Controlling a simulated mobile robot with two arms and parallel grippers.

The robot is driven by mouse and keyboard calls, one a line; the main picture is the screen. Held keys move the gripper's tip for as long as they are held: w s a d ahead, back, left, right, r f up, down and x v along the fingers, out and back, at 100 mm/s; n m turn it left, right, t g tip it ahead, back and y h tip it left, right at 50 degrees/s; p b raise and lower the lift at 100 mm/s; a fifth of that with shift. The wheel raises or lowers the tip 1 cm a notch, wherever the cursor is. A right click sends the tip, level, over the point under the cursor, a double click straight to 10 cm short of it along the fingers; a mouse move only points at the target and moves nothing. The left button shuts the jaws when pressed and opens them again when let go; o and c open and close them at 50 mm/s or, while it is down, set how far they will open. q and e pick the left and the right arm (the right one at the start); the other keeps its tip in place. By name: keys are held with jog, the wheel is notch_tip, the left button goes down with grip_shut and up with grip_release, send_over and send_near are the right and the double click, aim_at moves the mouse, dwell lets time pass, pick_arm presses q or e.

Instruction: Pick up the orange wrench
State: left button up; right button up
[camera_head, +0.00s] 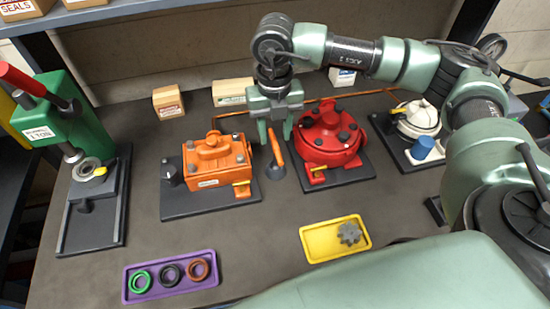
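The orange wrench (275,148) stands out as a slim orange bar between the orange motor and the red motor, with a dark round piece at its lower end. My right gripper (275,138) comes down from above at the wrench's upper end. Its two fingers are apart, one on each side of the bar, with gaps that seem to show between them and it. Whether either finger touches the wrench cannot be told. My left gripper is not in view.
The orange motor (215,157) and red motor (328,135) flank the wrench closely. A white motor (418,118) is at right, a green press (65,125) at left. A purple tray (150,295) with rings and a yellow tray (325,250) with a gear lie in front.

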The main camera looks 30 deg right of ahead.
aim_at(275, 145)
jog(key=shift+w+f+b, duration=0.1)
jog(key=shift+f+b, duration=0.2)
jog(key=shift+f, duration=0.45)
jog(key=shift+f+p, duration=0.55)
jog(key=shift+f, duration=0.75)
notch_tip(275, 145, down, 5)
jog(key=p, duration=0.3)
jog(key=shift+d+r, duration=0.15)
jog(key=shift+r, duration=0.05)
jog(key=shift+f, duration=0.25)
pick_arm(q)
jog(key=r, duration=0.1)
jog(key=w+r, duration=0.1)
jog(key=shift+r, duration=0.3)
pick_arm(e)
grip_shut()
